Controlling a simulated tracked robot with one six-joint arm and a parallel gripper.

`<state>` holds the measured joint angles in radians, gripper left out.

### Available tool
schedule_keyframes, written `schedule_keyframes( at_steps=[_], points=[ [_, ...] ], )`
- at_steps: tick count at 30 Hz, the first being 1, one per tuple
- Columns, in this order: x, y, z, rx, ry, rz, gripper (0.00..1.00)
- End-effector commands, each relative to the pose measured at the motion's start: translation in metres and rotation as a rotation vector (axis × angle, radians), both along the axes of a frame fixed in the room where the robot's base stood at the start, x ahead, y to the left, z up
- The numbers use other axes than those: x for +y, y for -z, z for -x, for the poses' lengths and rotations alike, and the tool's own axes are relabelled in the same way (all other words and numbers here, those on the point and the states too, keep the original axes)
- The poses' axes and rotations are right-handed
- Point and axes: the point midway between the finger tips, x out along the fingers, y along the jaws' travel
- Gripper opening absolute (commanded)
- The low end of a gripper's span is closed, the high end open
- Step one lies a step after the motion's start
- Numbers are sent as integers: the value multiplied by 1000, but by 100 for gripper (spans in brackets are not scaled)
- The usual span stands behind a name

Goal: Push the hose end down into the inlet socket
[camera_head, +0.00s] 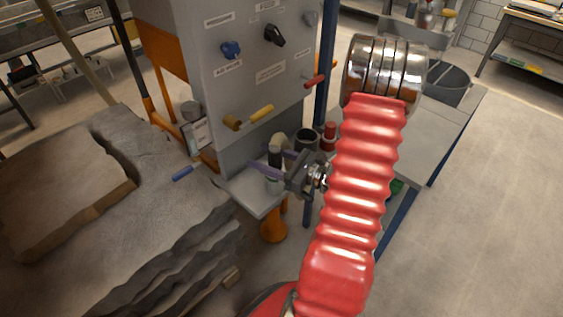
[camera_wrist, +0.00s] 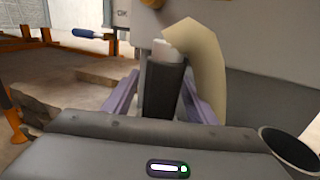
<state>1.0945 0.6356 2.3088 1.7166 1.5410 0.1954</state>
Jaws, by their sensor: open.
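The hose end (camera_head: 274,156) is a dark upright cylinder with a bent beige hose at its top, standing by the grey cabinet. In the wrist view the hose end (camera_wrist: 164,88) is upright, with the beige hose (camera_wrist: 208,75) curving over to its right. A light grey round fitting, probably the inlet socket (camera_head: 274,187), shows directly below it; how deep the hose end sits in it is hidden. My gripper (camera_head: 267,160) is open. Its purple fingers stand either side of the hose end, with no clear grip on it. The lower part is hidden behind the gripper body in the wrist view.
The cabinet (camera_head: 235,100) with knobs and a yellow lever (camera_head: 262,113) stands close behind. A dark open cup (camera_head: 306,139) and a red cylinder (camera_head: 330,131) are right of the hose. The sandbed (camera_head: 150,215) lies left. Open floor is at right.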

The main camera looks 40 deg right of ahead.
Motion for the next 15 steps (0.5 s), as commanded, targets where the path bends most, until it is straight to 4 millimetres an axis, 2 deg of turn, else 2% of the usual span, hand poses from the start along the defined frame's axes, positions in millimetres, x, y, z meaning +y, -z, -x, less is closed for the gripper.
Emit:
schedule_keyframes(
  at_steps=[5,15],
  points=[
    [-5,0,12,-1,2,0,52],
    [-19,0,52,0,5,1,52]
  ],
)
